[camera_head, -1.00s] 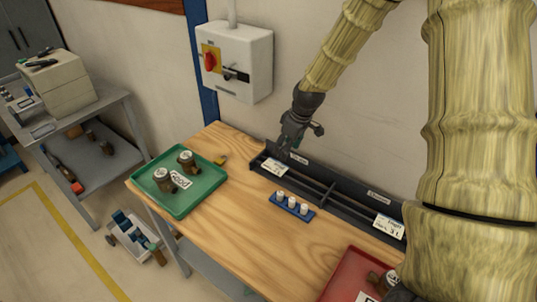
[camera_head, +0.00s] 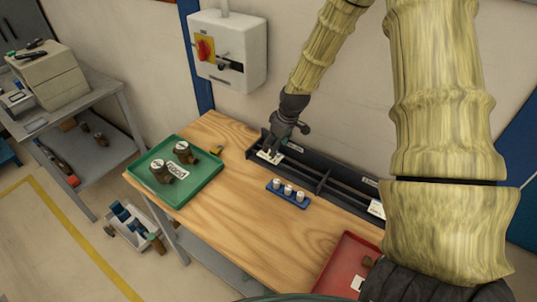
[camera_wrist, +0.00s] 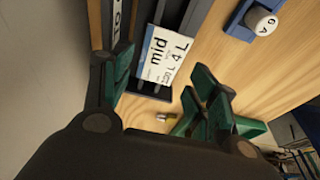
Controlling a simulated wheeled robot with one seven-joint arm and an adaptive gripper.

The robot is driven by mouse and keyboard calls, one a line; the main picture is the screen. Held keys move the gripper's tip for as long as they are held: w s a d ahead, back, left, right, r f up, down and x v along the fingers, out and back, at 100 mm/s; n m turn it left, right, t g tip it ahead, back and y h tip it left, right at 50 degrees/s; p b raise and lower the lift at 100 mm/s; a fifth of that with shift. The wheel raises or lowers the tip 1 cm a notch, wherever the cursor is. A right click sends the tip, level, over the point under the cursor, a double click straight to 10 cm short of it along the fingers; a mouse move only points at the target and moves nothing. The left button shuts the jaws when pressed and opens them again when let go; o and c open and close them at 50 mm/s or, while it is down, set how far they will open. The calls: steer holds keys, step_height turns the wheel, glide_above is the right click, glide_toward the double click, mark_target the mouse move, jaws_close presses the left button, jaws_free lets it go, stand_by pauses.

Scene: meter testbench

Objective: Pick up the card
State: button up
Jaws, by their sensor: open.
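A white card (camera_wrist: 163,57) with a blue edge and the printed word "mid" lies in the left end of the dark rack in the wrist view. In the head view this card (camera_head: 270,156) shows just below my gripper (camera_head: 273,146). In the wrist view my gripper (camera_wrist: 160,92) is open, with its green-padded fingers apart and nothing between the tips. The card is beyond the fingertips, nearer the left finger; I cannot tell whether they touch. A second white card (camera_head: 376,208) lies at the right end of the rack, partly hidden by my arm.
The dark rack (camera_head: 325,180) runs along the wall. A blue holder (camera_head: 280,195) with white-capped pieces stands before it. A green tray (camera_head: 205,180) with brass meters is left, a red tray (camera_head: 335,270) front right. A small yellow item (camera_wrist: 163,117) lies near the rack's end.

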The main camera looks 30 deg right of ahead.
mark_target(279, 156)
steer(key=shift+s+p, duration=0.4)
steer(key=shift+s, duration=0.15)
steer(key=shift+w+a+f+p, duration=0.25)
steer(key=shift+w+f+p, duration=0.3)
steer(key=shift+w+f, duration=0.6)
steer(key=shift+f, duration=0.5)
steer(key=shift+s+f, duration=0.15)
steer(key=shift+s, duration=0.05)
steer(key=shift+w+a+f, duration=0.1)
steer(key=shift+w+f, duration=0.1)
steer(key=shift+f, duration=0.1)
steer(key=shift+s+r, duration=0.1)
steer(key=c, duration=0.4)
